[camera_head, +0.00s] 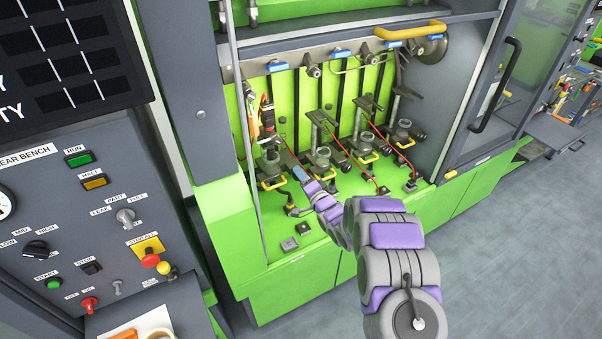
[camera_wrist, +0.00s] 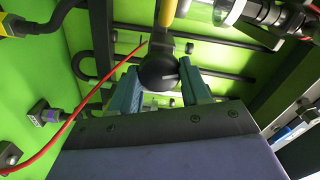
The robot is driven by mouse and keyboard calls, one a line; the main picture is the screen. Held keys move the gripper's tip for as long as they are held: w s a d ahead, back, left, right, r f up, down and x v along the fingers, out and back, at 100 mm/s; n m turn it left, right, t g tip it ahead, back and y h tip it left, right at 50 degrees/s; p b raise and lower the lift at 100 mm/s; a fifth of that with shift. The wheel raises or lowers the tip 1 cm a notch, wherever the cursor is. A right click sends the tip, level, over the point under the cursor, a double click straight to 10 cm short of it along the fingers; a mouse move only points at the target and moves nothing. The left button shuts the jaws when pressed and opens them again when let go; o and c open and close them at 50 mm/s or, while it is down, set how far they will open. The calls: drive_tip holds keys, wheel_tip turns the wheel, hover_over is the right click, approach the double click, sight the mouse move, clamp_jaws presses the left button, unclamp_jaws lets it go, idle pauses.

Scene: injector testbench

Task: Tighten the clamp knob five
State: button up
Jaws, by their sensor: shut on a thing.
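In the wrist view, a round black knob (camera_wrist: 157,73) with a small pale mark sits below a yellow bar. My gripper (camera_wrist: 160,80) has its two teal fingers on either side of the knob, shut on it. In the head view, my gripper (camera_head: 300,174) reaches into the green test bay, low at its left front, beside the first clamp station (camera_head: 270,172). The knob cannot be made out there. No number shows on it.
Several clamp stations, such as the one at the middle (camera_head: 322,158), stand in a row to the right. Red cables (camera_head: 345,148) run between them. A thin grey post (camera_head: 243,130) stands at the left. A control panel (camera_head: 75,225) is left of the bay.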

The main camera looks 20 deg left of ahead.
drive_tip(key=shift+w+d+f+m+p, duration=0.1)
drive_tip(key=shift+m+p, duration=1.25)
drive_tip(key=shift+m, duration=0.85)
drive_tip(key=shift+d+f+m+p, duration=0.1)
drive_tip(key=shift+m+p, duration=1.25)
drive_tip(key=shift+m, duration=0.85)
drive_tip(key=o, duration=0.8)
drive_tip(key=shift+w+f, duration=0.1)
drive_tip(key=shift+w, duration=0.05)
drive_tip(key=shift+o, duration=1.3)
